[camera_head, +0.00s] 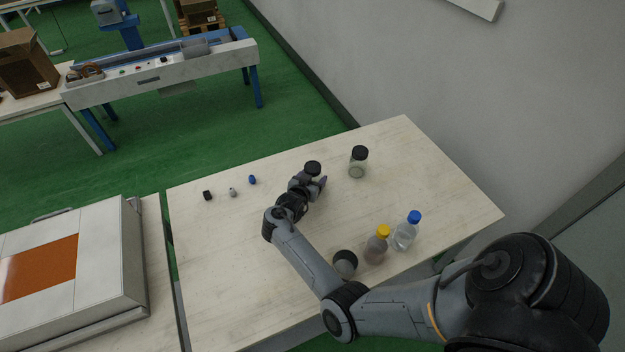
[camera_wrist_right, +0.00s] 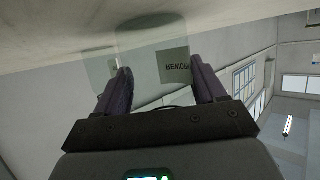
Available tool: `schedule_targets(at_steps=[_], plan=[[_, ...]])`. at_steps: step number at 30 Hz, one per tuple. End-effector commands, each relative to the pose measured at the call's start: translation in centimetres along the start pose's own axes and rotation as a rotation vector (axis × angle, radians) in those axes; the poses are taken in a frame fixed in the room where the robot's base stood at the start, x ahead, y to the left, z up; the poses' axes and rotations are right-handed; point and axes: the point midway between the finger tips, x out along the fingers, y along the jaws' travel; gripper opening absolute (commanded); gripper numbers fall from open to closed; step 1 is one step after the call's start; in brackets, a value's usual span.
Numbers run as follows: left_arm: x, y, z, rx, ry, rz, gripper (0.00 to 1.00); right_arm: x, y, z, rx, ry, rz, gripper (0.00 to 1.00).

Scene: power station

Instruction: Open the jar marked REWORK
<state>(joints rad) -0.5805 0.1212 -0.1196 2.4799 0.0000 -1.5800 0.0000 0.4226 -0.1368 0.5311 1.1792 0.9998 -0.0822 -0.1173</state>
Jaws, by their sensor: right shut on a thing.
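The jar marked REWORK shows in the right wrist view, where its clear wall (camera_wrist_right: 150,60) stands between my fingers and its label (camera_wrist_right: 176,66) reads upside down. In the head view its black lid (camera_head: 313,167) is on top, and its body is mostly hidden by my gripper. My right gripper (camera_head: 316,184) is shut on this jar from the near side; its two dark fingers (camera_wrist_right: 160,82) flank the glass in the wrist view. The jar looks upright, at or close to the table; I cannot tell whether it touches. My left gripper is not in view.
On the pale table (camera_head: 440,190) stand another black-lidded jar (camera_head: 358,163), a dark-topped jar (camera_head: 345,263), a yellow-capped bottle (camera_head: 377,247) and a blue-capped bottle (camera_head: 405,233). Small black (camera_head: 207,195), grey (camera_head: 233,192) and blue (camera_head: 252,180) pieces lie left. The table's left front is clear.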

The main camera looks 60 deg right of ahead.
Motion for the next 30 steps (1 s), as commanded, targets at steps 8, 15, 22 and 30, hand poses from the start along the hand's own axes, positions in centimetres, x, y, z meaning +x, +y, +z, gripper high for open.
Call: schedule_targets(at_steps=[8, 15, 22, 30], plan=[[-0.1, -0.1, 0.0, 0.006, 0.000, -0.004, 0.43, -0.1, 0.0, -0.4, 0.002, 0.002, -0.001, 0.27], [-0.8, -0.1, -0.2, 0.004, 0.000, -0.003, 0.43, -0.9, 0.0, -2.3, 0.003, 0.001, -0.001, 0.27], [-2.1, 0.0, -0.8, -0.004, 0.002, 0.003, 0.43, -2.3, 2.4, -5.3, 0.001, 0.002, 0.002, 0.27], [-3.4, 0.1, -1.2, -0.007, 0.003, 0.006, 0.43, -3.6, 7.5, -7.9, 0.001, 0.002, 0.001, 0.27]])
